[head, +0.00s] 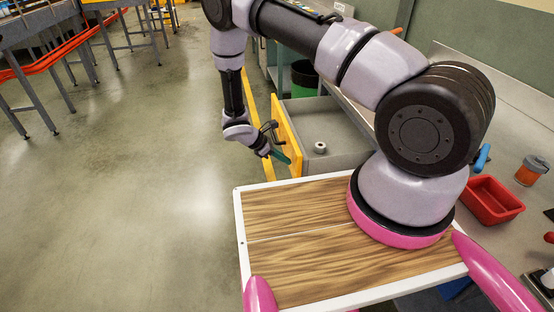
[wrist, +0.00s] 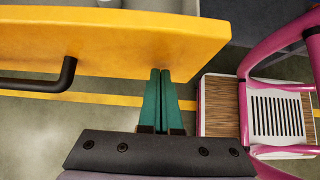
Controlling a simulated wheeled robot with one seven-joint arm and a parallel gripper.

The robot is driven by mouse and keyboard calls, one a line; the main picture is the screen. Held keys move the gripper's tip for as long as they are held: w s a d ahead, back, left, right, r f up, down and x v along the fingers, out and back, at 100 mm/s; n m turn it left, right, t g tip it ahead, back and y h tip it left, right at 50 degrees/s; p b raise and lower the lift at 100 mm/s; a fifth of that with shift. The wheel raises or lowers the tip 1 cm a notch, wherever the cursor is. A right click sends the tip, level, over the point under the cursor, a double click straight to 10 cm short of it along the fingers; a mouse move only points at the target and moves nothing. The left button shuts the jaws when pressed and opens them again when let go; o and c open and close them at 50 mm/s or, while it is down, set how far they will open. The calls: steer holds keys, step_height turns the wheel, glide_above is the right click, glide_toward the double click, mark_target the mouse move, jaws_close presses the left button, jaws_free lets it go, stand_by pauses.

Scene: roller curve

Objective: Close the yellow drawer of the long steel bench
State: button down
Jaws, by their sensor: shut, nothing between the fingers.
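The yellow drawer front (head: 287,135) stands pulled out from the long steel bench (head: 355,112). Its grey tray (head: 330,130) is open to view and holds a small pale roll (head: 320,147). My gripper (head: 282,156) is at the outer face of the front, near its near end, with teal fingers shut and empty. In the wrist view the yellow front (wrist: 110,38) spans the top, with a black bar handle (wrist: 45,80) to the left. The shut fingertips (wrist: 160,74) reach the front's face; I cannot tell whether they touch it.
A dark green bin (head: 304,78) stands behind the drawer. The floor (head: 130,180) at left is clear.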

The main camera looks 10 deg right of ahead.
steer(key=shift+d, duration=0.1)
stand_by(0.3)
steer(key=d, duration=2.9)
steer(key=shift+d, duration=0.2)
steer(key=shift+s+d+r, duration=0.1)
